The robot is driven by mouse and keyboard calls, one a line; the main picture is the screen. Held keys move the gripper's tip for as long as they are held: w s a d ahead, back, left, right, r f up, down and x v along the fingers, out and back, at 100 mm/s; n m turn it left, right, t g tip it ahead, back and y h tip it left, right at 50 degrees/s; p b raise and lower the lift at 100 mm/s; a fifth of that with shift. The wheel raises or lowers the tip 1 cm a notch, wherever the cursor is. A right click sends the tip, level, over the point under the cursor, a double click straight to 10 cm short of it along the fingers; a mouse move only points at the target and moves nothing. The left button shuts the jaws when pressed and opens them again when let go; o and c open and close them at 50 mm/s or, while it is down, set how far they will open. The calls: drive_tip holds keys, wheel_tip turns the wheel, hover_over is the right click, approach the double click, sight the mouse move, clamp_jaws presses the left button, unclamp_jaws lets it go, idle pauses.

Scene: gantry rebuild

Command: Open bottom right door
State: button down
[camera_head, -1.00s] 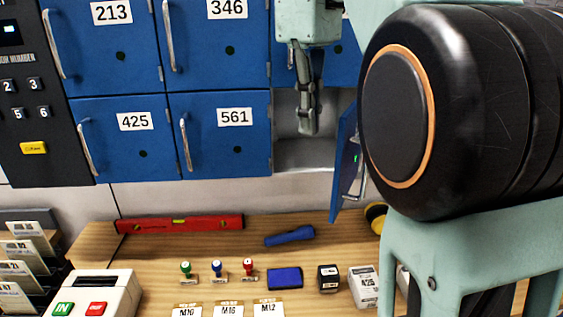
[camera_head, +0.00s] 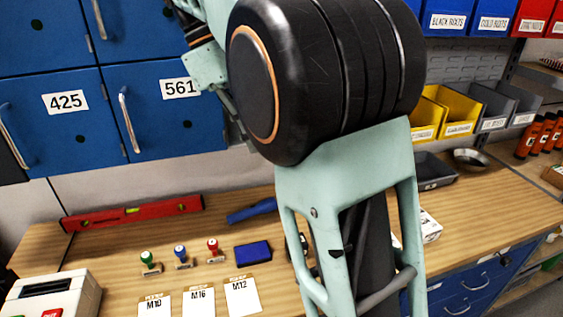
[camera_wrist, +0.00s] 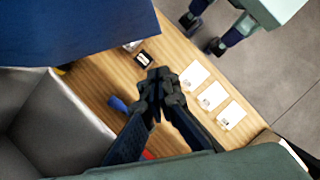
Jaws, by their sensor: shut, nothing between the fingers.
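The open bottom right door (camera_wrist: 80,30) shows as a blue panel at the upper left of the wrist view. The grey inside of its compartment (camera_wrist: 40,120) shows at the left. Door 425 (camera_head: 65,125) is shut, as is 561.
The wooden bench (camera_head: 490,210) runs below the lockers. On it are a red level (camera_head: 130,212), a blue tool (camera_head: 250,210), several stamps, a blue pad (camera_head: 252,251) and white cards (camera_head: 199,302). Yellow and grey bins (camera_head: 450,115) hang at the right.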

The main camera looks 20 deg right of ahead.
drive_tip(key=s+d+f, duration=0.2)
drive_tip(key=d+f, duration=0.1)
drive_tip(key=d, duration=0.1)
drive_tip(key=shift+s+d+f, duration=0.15)
drive_tip(key=shift+s+d, duration=0.1)
drive_tip(key=shift+s, duration=0.15)
drive_tip(key=shift+d, duration=0.1)
drive_tip(key=s+d+n+t, duration=0.1)
drive_tip(key=s+d+n, duration=0.2)
drive_tip(key=d, duration=0.4)
drive_tip(key=shift+s, duration=0.5)
drive_tip(key=shift+a, duration=0.1)
